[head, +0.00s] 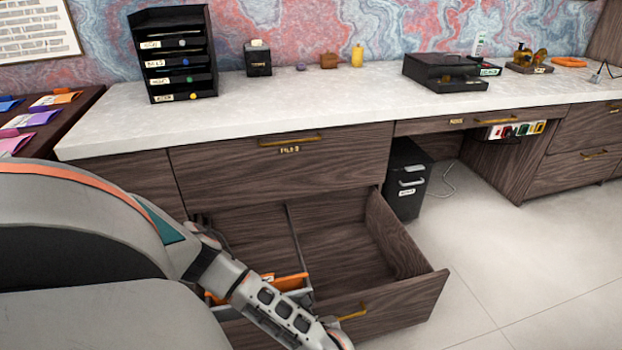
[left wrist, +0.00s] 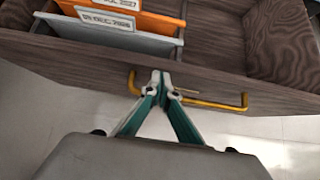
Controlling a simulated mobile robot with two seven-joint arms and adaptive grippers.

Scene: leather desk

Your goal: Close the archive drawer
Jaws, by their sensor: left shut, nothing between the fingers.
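The lower wooden drawer (head: 400,306), taken as the archive drawer, stands pulled far out below the white counter. Its front panel crosses the left wrist view (left wrist: 215,88). A brass bar handle (head: 353,313) is on the front; it also shows in the left wrist view (left wrist: 225,106). Orange and grey file folders (left wrist: 130,28) stand inside at the left, beside a divider; the right compartment looks empty. My left gripper (left wrist: 160,78) is shut and empty, its tips at the drawer front over the handle's left part. I cannot tell whether they touch. My right gripper is not in view.
A shut drawer (head: 285,160) is directly above the open one. A black bin-like box (head: 405,185) stands right of it under the counter. The counter (head: 320,90) holds a black letter rack (head: 178,60) and small items. The pale floor (head: 540,270) at right is clear.

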